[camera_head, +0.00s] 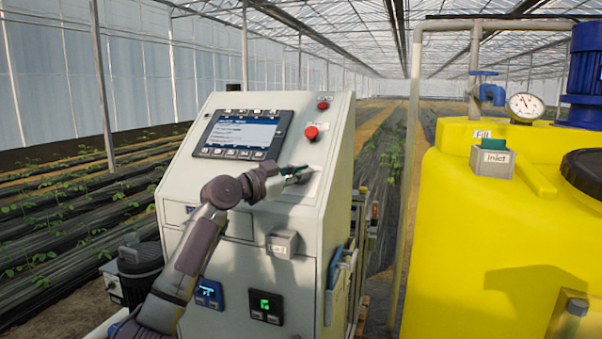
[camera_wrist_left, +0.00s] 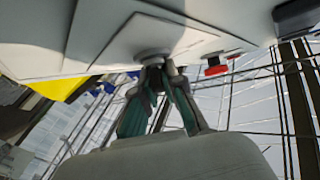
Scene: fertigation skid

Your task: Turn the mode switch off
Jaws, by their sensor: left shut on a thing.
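The mode switch is on the sloped front panel of the white control cabinet (camera_head: 225,262), below the red mushroom button. In the head view my left gripper (camera_head: 300,174) reaches it from the left and hides most of it. In the left wrist view the round grey base of the mode switch (camera_wrist_left: 152,56) shows against the pale panel. The green-padded fingers of my left gripper (camera_wrist_left: 157,72) come together on its knob and are shut on it. The fingers hide the knob, so its setting cannot be read. My right gripper is not in view.
A red mushroom button (camera_head: 311,132) and a smaller red one (camera_head: 322,105) sit above the switch. A display (camera_head: 243,134) is at upper left. A small grey box (camera_head: 283,243) juts out below. A yellow tank (camera_head: 480,270) stands to the right.

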